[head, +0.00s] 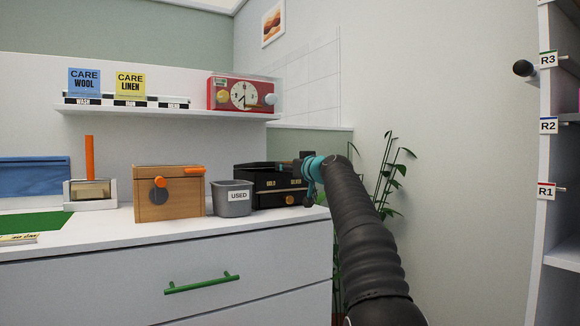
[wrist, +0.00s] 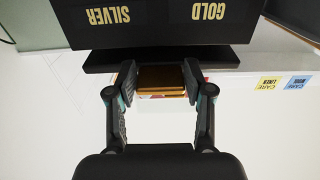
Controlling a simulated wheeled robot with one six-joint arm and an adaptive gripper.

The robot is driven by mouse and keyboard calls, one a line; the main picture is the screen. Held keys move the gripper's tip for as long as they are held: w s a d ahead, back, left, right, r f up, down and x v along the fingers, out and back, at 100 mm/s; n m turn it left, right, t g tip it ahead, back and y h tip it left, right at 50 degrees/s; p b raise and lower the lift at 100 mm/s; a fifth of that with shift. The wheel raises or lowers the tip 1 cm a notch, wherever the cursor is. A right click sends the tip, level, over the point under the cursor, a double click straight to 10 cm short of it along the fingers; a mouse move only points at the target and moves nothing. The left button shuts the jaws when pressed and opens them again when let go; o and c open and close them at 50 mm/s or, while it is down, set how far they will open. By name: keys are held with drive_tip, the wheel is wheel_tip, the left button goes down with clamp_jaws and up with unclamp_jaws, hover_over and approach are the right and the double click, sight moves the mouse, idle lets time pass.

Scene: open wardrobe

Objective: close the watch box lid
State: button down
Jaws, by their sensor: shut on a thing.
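The watch box appears to be the black box (head: 262,200) on the counter, right of the grey bin. Its labels read GOLD and SILVER, and a round gold knob (head: 290,200) is on its front. My gripper (head: 308,168) is at the box's upper right. The wrist view is upside down and shows the labelled black face (wrist: 150,30) and a black edge (wrist: 105,62). My gripper (wrist: 161,82) is shut on a gold-coloured tab (wrist: 162,78) beside that edge. Whether the edge is the lid, and its angle, I cannot tell.
A grey USED bin (head: 232,203) and a wooden box (head: 168,205) stand left of the black box. A shelf (head: 150,111) above holds a red clock unit (head: 228,95) and CARE cards. A plant (head: 385,165) is behind my arm. A labelled rack (head: 545,235) is at far right.

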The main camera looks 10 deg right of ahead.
drive_tip(key=shift+w+a+f, duration=0.1)
drive_tip(key=shift+w+f, duration=0.1)
drive_tip(key=shift+f, duration=0.2)
drive_tip(key=c, duration=0.9)
unclamp_jaws()
drive_tip(key=o, duration=0.5)
drive_tip(key=shift+w+a+f, duration=0.1)
drive_tip(key=shift+w+a, duration=0.05)
drive_tip(key=shift+c, duration=0.2)
drive_tip(key=shift+d+r, duration=0.25)
drive_tip(key=shift+s, duration=0.25)
drive_tip(key=v, duration=1.1)
drive_tip(key=shift+s, duration=0.35)
drive_tip(key=shift+d, duration=0.1)
